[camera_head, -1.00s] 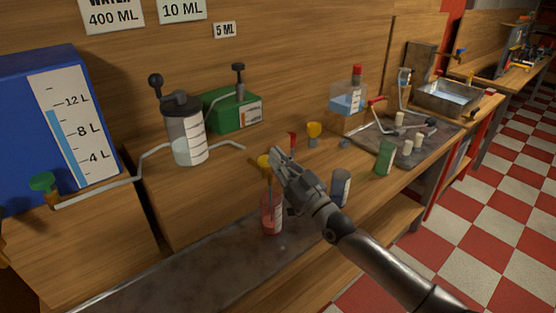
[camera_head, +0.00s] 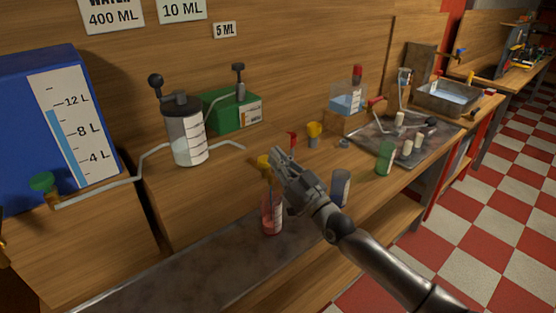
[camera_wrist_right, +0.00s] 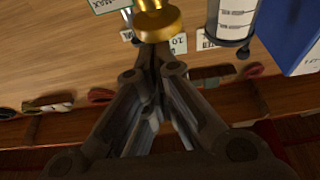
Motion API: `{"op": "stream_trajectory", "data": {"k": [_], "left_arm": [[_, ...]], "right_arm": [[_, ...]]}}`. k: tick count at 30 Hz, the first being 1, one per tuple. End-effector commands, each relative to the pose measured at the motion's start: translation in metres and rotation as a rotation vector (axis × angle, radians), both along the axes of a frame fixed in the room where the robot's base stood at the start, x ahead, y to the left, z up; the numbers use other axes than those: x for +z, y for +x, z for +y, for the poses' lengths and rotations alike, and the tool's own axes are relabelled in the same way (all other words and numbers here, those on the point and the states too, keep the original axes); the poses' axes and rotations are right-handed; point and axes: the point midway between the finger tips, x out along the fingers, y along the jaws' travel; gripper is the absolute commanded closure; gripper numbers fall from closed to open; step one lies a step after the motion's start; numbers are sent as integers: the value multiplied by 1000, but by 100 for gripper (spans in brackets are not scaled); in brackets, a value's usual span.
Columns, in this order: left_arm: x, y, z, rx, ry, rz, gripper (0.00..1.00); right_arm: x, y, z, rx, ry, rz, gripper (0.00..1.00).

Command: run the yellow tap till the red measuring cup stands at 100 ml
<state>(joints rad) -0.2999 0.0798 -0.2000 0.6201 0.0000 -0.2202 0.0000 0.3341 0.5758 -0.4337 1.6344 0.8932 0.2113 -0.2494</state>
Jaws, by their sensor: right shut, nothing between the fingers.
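The yellow tap (camera_head: 264,162) stands at the bench's front part, its head just left of my right gripper (camera_head: 277,154). In the right wrist view the tap's round yellow handle (camera_wrist_right: 158,24) is right at the tips of my right gripper (camera_wrist_right: 155,58). The fingers are shut with nothing between them; I cannot tell whether they touch the handle. The red measuring cup (camera_head: 272,218) stands upright below the tap on the grey strip. Its level is too small to read. Part of the tap's stem is behind my gripper.
A blue water tank (camera_head: 22,125) with a green-handled spout is at left. A graduated pump jar (camera_head: 188,138) and green box (camera_head: 240,112) stand behind. A dark blue cup (camera_head: 340,186) is close right of my gripper, a green cup (camera_head: 385,160) farther right.

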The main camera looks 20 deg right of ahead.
Motion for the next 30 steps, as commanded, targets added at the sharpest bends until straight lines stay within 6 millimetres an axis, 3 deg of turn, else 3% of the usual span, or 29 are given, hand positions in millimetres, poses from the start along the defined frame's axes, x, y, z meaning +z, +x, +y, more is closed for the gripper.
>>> {"op": "stream_trajectory", "data": {"k": [11, 20, 21, 30], "left_arm": [[4, 0, 0, 0, 0, 0, 100], [39, 0, 0, 0, 0, -1, 100], [26, -1, 0, 0, 0, 0, 100], [11, -2, 0, 0, 1, 3, 100]], "right_arm": [[1, 1, 0, 1, -2, 9, 100], [51, 10, -2, -2, -1, -1, 100], [31, -1, -6, -1, -2, 7, 100], [14, -51, -24, -2, -2, 2, 100]]}}
